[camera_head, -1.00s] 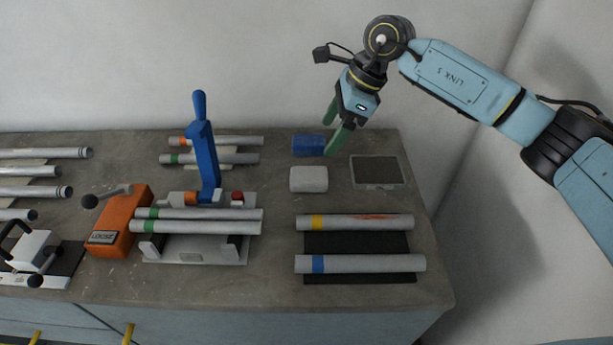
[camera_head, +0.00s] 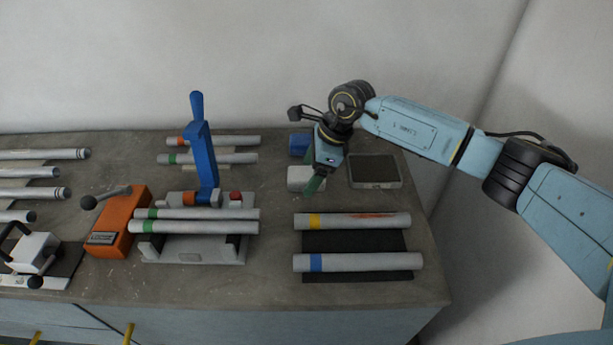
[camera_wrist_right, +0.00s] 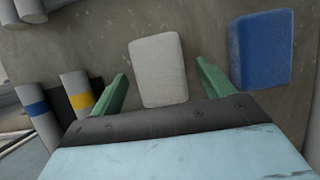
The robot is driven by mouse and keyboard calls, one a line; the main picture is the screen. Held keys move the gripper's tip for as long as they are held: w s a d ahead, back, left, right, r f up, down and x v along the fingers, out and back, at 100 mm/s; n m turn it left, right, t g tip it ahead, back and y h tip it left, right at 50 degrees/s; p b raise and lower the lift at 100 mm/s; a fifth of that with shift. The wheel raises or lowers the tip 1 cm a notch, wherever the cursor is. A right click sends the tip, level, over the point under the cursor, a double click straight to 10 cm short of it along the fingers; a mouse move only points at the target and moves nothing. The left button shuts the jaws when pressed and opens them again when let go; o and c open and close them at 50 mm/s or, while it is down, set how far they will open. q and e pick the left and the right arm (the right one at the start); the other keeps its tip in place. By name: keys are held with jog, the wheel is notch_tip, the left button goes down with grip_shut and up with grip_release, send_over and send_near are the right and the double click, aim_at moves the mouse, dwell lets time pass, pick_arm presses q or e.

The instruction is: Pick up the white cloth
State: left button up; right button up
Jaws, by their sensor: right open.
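The white cloth (camera_head: 296,181) is a pale, folded, block-shaped pad on the table, partly hidden by my right gripper in the head view. My right gripper (camera_head: 312,175) is open with green fingers pointing down at the cloth. In the right wrist view the white cloth (camera_wrist_right: 158,72) lies between the two spread fingertips of the gripper (camera_wrist_right: 162,72), with a gap on each side. Whether the fingers are down at the cloth's height I cannot tell. My left gripper is not in view.
A blue cloth (camera_head: 298,143) lies just behind the white one. A grey tray (camera_head: 375,171) is to the right. Tubes with yellow (camera_head: 352,221) and blue (camera_head: 358,262) bands lie in front. A fixture with a blue lever (camera_head: 204,155) stands to the left.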

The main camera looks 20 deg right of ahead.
aim_at(309, 173)
jog(key=shift+a+f, duration=0.25)
jog(key=shift+f, duration=0.2)
jog(key=c, duration=1.1)
jog(key=shift+o, duration=0.2)
notch_tip(309, 173, up, 10)
